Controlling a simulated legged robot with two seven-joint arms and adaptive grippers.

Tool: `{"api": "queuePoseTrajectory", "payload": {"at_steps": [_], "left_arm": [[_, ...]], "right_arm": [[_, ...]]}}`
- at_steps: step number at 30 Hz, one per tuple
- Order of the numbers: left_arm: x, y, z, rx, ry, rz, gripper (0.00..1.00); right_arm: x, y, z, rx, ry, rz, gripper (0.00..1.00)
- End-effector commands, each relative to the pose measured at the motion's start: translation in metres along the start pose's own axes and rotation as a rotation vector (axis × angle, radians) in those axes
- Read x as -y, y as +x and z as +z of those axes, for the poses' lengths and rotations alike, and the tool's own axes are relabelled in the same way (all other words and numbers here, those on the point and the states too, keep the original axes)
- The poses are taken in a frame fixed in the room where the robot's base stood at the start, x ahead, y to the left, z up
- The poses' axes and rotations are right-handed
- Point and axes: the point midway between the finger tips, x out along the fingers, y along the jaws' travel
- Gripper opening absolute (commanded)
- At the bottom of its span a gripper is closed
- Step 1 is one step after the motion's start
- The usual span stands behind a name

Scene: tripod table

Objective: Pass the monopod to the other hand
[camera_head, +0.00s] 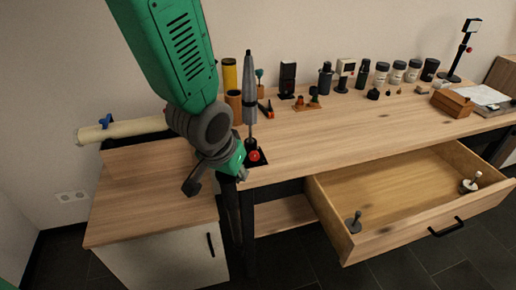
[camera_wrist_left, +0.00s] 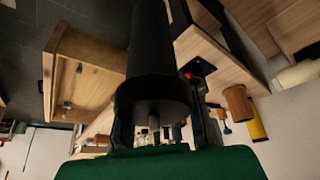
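The monopod is a thick black tube (camera_wrist_left: 155,60) in the left wrist view, with a flat round end and a small screw facing the camera. In the head view its dark shaft (camera_head: 231,212) appears to hang down below my left gripper, in front of the black table leg, and is hard to separate from it. My left gripper (camera_head: 222,180) is shut on the monopod near its screw end, at the desk's left front corner. The fingers (camera_wrist_left: 158,132) lie on both sides of the tube. The tube's far end is hidden. My right gripper is not in view.
A black plate with a red knob (camera_head: 254,156) and a tall silver-grey tool (camera_head: 250,90) are at the desk corner. The drawer (camera_head: 400,190) is open at the front. A low cabinet (camera_head: 140,190) stands left. Several items line the desk's back; its middle is clear.

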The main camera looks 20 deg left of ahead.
Motion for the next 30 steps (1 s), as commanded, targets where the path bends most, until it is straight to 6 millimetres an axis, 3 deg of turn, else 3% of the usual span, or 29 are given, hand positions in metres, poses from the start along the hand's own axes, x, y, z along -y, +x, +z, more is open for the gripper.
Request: {"api": "queuePoseTrajectory", "payload": {"at_steps": [5, 21, 27, 28, 29, 30], "left_arm": [[-0.023, -0.004, -0.009, -0.004, 0.071, 0.026, 0.00], [-0.149, -0.025, -0.051, -0.002, 0.481, 0.194, 0.00], [-0.180, -0.031, -0.061, -0.002, 0.580, 0.233, 0.00], [-0.182, -0.031, -0.061, 0.000, 0.590, 0.236, 0.00], [-0.184, -0.031, -0.062, 0.000, 0.597, 0.238, 0.00], [-0.187, -0.032, -0.062, 0.001, 0.605, 0.240, 0.00]], "right_arm": [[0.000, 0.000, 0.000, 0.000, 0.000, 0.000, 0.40], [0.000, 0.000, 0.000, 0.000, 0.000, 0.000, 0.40], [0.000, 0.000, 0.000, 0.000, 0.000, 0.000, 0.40], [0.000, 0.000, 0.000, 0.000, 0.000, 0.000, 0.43], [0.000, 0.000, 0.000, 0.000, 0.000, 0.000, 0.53], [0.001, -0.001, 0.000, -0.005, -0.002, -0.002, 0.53]]}}
